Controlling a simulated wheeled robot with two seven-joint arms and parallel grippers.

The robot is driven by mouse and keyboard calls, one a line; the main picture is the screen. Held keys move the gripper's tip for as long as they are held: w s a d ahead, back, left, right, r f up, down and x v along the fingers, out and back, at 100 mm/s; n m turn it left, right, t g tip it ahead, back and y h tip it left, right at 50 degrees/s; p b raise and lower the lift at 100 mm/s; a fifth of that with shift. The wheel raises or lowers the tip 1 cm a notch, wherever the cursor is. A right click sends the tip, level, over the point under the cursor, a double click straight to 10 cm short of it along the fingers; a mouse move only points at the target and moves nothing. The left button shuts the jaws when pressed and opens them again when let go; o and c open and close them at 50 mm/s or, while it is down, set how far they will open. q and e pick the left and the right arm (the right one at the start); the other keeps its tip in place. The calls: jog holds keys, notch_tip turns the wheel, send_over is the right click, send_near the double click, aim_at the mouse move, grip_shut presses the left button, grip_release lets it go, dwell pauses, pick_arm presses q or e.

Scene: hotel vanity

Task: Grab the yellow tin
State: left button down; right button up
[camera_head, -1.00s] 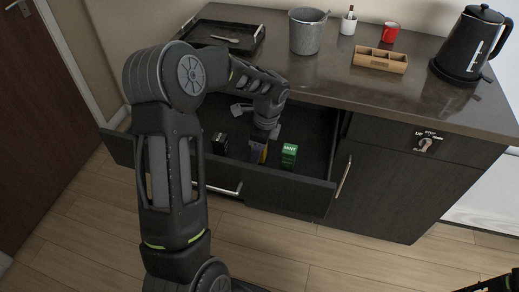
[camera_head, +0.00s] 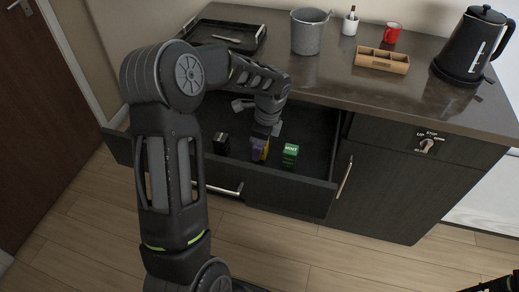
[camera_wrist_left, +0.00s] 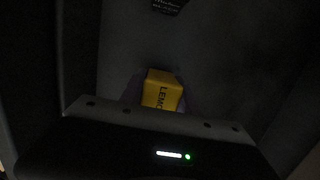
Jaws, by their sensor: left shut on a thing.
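The yellow tin (camera_head: 265,153) is in the open drawer, in the middle of the head view. My left gripper (camera_head: 262,138) reaches down into the drawer and is shut on it. In the left wrist view the yellow tin (camera_wrist_left: 162,90) shows its lettered face, starting "LEMO", between the fingers. Dim purplish surfaces flank it on both sides. I cannot tell whether the tin touches the drawer floor. My right gripper is out of view; only a dark piece of my right arm shows at the bottom right corner.
A green mint tin (camera_head: 290,153) stands close to the right and a black box (camera_head: 221,144) to the left in the drawer. The drawer front (camera_head: 250,187) rises before them. The counter above holds a tray (camera_head: 222,35), bucket (camera_head: 306,36), wooden holder (camera_head: 381,61) and kettle (camera_head: 468,47).

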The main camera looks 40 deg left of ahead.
pick_arm(q)
notch_tip(320, 180, up, 9)
jog(key=shift+f, duration=0.2)
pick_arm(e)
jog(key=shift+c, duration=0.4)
